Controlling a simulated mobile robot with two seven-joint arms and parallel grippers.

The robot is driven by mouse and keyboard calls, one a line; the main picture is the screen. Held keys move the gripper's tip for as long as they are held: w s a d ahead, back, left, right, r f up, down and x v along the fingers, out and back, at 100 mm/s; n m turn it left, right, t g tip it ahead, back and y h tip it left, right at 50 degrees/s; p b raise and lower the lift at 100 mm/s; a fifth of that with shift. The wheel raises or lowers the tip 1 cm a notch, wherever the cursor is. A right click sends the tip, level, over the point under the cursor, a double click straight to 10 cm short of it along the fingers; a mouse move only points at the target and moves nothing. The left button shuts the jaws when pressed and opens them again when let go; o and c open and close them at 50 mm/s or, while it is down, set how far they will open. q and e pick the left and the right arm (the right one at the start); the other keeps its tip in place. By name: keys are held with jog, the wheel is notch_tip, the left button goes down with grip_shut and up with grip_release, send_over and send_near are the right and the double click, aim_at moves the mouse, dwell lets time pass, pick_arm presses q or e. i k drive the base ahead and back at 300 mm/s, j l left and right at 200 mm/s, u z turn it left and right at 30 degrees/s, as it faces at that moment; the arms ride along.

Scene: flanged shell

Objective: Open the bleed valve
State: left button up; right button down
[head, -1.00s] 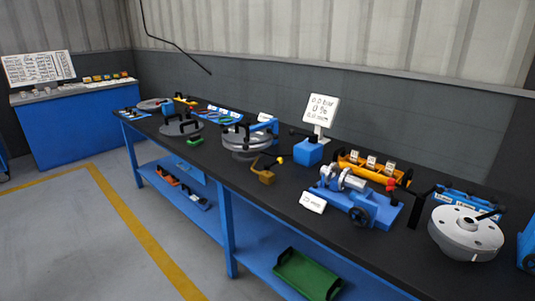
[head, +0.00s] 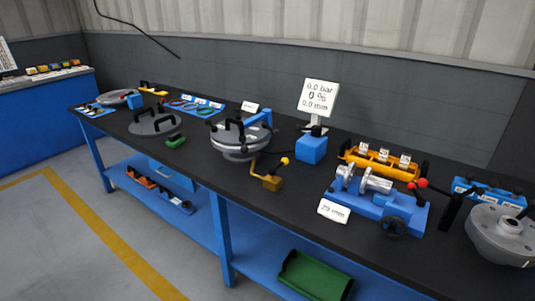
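A small brass block (head: 272,182) with a thin lever ending in a yellow ball knob (head: 285,161) stands near the front edge of the workbench, at mid-bench. It looks like a valve, but no label shows that it is the bleed valve. A bent brass piece (head: 253,166) rises on its left side. Behind it to the left is a grey flanged shell (head: 240,142) with black handles and a blue clamp arm. A display sign (head: 318,97) reads 0.0 bar, 0 %, 0.0 mm. Neither of my grippers is in view.
A blue box (head: 312,147) stands behind the brass block. To the right are a blue fixture (head: 375,205) with a red knob, an orange rack (head: 380,163) and a grey flanged disc (head: 500,232). The dark bench top (head: 225,185) is clear left of the brass block.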

aim_at(280, 165)
jog(key=i+j, duration=0.3)
jog(key=i+j+z, duration=0.15)
jog(key=j, duration=0.3)
jog(key=i+j, duration=0.4)
jog(key=i+j+z, duration=0.1)
jog(key=i+j, duration=0.15)
jog(key=j, duration=0.2)
